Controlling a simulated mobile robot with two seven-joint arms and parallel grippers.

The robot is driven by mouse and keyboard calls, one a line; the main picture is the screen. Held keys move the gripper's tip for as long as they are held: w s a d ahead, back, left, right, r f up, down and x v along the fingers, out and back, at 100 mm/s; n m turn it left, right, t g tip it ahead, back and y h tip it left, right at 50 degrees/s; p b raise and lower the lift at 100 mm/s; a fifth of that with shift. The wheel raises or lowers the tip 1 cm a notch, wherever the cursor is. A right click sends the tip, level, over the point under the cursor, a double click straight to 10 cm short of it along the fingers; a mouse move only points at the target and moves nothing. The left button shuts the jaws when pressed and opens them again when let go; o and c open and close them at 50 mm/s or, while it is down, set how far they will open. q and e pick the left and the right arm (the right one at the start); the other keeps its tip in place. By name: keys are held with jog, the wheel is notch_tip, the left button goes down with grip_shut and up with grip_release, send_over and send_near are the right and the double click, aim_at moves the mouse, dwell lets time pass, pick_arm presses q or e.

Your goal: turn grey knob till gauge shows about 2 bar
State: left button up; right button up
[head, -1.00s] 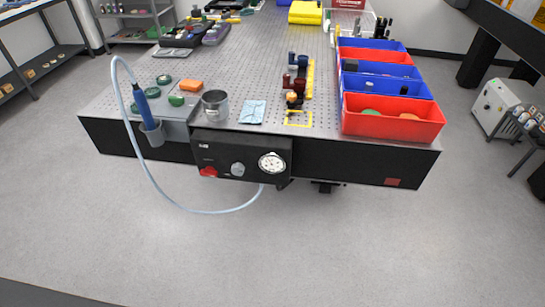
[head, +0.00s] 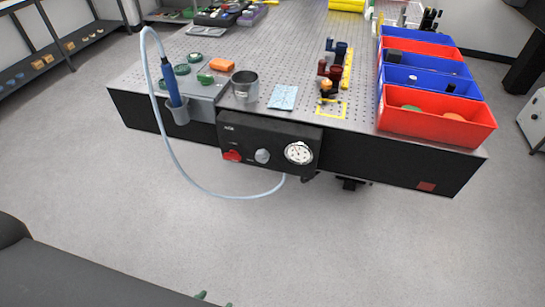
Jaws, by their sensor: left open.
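The grey knob (head: 262,156) is on the front of a black panel (head: 229,132) fixed to the front edge of the table. It sits between a red knob (head: 232,155) and the round white gauge (head: 299,153). The gauge has a dark needle, but its numbers are too small to read. My left gripper (head: 214,300) shows only as green fingertips at the bottom edge, open, well below and apart from the grey knob. The rest of it is hidden or out of frame. My right gripper is not in view.
A pale hose (head: 182,176) loops from a blue hand tool (head: 170,84) in a holder down to below the panel. Red and blue bins (head: 437,124) stand on the perforated table (head: 299,42) at right. The floor in front of the panel is clear.

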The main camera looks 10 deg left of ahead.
pick_arm(q)
jog(key=w+f+t+b, duration=0.1)
jog(key=w+f+b, duration=0.15)
jog(key=w, duration=0.55)
jog(key=n+t+b, duration=0.4)
jog(key=t+b, duration=0.3)
jog(key=b, duration=0.5)
send_near(261, 159)
jog(key=w, duration=0.2)
jog(key=shift+w+d, duration=0.15)
jog(key=shift+w, duration=1)
jog(key=shift+w+d, duration=0.2)
jog(key=shift+w, duration=0.95)
jog(key=shift+w+d, duration=0.15)
jog(key=shift+w, duration=0.95)
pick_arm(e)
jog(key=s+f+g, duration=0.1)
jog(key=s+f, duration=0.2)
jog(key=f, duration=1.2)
pick_arm(q)
jog(key=shift+c, duration=0.5)
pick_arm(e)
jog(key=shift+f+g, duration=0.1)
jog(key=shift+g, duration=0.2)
